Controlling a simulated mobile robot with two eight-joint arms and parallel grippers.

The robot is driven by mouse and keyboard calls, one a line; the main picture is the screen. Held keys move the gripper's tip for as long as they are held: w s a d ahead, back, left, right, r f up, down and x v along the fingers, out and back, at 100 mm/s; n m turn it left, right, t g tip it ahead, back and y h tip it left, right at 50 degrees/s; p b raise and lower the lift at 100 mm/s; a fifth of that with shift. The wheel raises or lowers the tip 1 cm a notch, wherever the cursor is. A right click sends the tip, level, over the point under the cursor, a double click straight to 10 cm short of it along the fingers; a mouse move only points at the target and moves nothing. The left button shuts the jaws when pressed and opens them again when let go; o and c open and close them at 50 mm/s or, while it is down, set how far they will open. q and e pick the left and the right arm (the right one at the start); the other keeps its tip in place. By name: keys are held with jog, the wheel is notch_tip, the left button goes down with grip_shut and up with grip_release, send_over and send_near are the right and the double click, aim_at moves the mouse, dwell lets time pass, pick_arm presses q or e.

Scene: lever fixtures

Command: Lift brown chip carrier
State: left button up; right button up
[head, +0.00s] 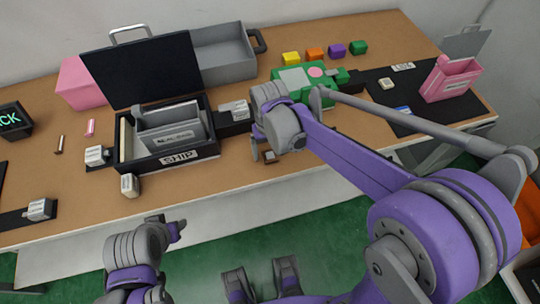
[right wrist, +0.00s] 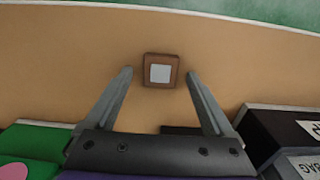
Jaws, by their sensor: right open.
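The brown chip carrier (right wrist: 149,82) is a small square brown frame with a pale square centre. It lies flat on the tan tabletop in the right wrist view. A small brown piece of it shows below my right gripper in the head view (head: 270,157). My right gripper (right wrist: 159,74) is open, with one finger on each side of the carrier in the picture and visible gaps. Whether the fingertips are at table height cannot be told. My left gripper (head: 176,230) is off the table's front edge at lower left, partly hidden by its own wrist.
An open black box labelled SHIP (head: 180,157) stands left of my right gripper. A green fixture (head: 300,80) lies behind it. A pink box (head: 452,78) stands on a black mat at right. Several coloured blocks (head: 315,54) line the back. The front-middle tabletop is clear.

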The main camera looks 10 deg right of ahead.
grip_shut()
dwell(0.4)
